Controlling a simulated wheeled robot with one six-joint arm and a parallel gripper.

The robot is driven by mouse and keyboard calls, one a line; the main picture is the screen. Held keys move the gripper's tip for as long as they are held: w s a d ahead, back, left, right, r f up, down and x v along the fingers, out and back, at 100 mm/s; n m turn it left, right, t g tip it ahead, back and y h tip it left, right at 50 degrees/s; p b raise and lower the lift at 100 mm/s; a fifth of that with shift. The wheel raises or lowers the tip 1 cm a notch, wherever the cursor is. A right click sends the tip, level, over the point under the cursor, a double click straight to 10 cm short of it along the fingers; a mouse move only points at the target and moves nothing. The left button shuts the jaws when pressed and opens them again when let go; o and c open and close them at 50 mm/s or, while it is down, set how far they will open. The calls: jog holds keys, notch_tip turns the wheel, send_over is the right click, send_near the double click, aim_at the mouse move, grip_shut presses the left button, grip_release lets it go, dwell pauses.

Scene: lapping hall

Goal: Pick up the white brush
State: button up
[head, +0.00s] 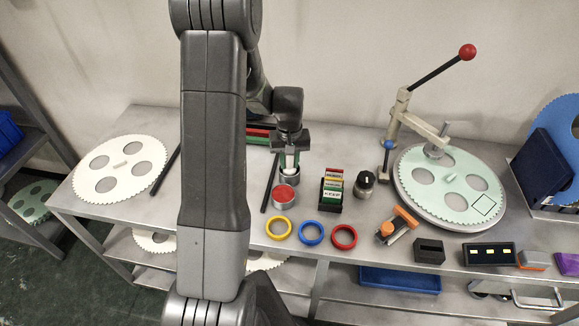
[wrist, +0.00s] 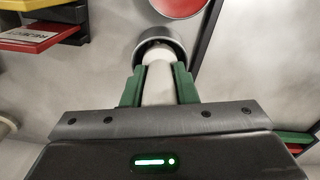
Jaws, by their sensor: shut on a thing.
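The white brush (wrist: 158,82) stands between the green finger pads of my gripper (wrist: 158,88) in the wrist view. My gripper is shut on its pale shaft. The brush's far end reaches into a round grey cup (wrist: 179,48), and its tip there is hard to make out. In the head view my gripper (head: 289,163) points down over the cup (head: 289,180) on the bench, with a bit of the brush (head: 290,170) showing. I cannot tell whether the brush touches the cup's bottom.
A red-topped tin (head: 285,196) stands just in front of the cup. A dark bar (head: 270,183) lies left of it, and a rack of coloured cards (head: 332,190) stands to the right. Yellow (head: 279,228), blue (head: 311,233) and red (head: 344,237) rings lie nearer the front edge.

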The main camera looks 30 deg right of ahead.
jog(key=shift+r, duration=0.1)
notch_tip(320, 180, up, 9)
jog(key=shift+a+r+b, duration=0.1)
jog(key=shift+b, duration=0.3)
jog(key=s+a+r+p, duration=0.1)
jog(key=s+a+p, duration=0.4)
jog(key=s+p, duration=0.1)
jog(key=shift+a+f+b, duration=0.2)
jog(key=shift+f+b, duration=0.85)
jog(key=shift+f, duration=0.55)
jog(key=shift+a+f+b, duration=0.15)
jog(key=shift+f+b, duration=0.9)
jog(key=shift+f, duration=0.55)
jog(key=shift+s+f+b, duration=0.15)
jog(key=shift+f+b, duration=0.35)
jog(key=shift+f, duration=0.05)
jog(key=shift+r, duration=0.1)
notch_tip(320, 180, up, 7)
jog(key=p, duration=0.5)
